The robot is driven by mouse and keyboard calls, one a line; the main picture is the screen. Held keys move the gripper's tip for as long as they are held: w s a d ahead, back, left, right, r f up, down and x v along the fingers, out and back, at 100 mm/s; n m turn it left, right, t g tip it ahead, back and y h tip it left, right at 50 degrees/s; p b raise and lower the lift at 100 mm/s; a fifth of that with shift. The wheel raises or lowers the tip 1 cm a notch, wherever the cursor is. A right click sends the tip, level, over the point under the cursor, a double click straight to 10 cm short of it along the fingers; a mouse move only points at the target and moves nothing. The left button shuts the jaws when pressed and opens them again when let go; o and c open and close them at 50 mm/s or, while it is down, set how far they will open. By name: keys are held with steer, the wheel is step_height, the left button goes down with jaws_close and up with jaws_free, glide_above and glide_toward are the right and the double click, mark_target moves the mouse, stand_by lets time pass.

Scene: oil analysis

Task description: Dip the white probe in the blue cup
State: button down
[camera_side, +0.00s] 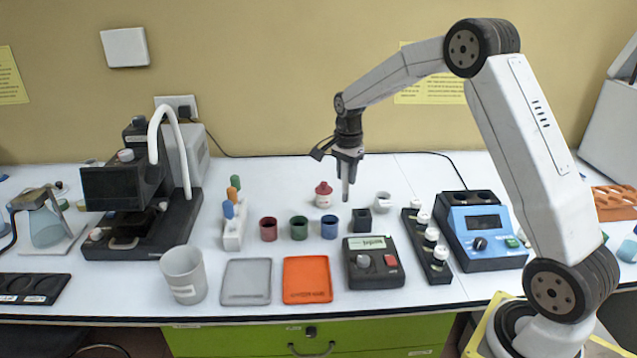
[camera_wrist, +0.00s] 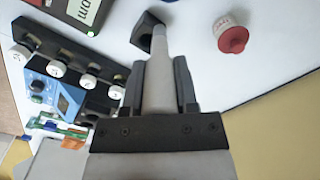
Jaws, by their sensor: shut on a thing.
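My gripper (camera_side: 348,157) is shut on the white probe (camera_side: 346,188), which hangs about upright, tip down. In the wrist view, the probe (camera_wrist: 158,88) sits between the two dark fingers of my gripper (camera_wrist: 159,64). The small blue cup (camera_side: 329,228) stands on the bench, below and slightly left of the probe tip in the side view. The tip appears above the cup's height and apart from it. I see no blue cup in the wrist view.
A black holder block (camera_side: 362,221) stands right of the blue cup and also shows in the wrist view (camera_wrist: 147,32). Green (camera_side: 299,228) and red (camera_side: 268,229) cups stand left. A red-capped jar (camera_side: 323,196) and a white cup (camera_side: 383,202) stand behind. A black meter (camera_side: 373,264) is in front.

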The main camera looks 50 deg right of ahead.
steer(key=a, duration=0.1)
steer(key=w+a, duration=0.2)
steer(key=shift+a+f, duration=0.35)
steer(key=shift+a, duration=0.05)
steer(key=shift+f, duration=0.15)
steer(key=shift+f, duration=1.35)
steer(key=shift+f, duration=2.6)
stand_by(0.6)
steer(key=shift+r, duration=0.15)
stand_by(1.6)
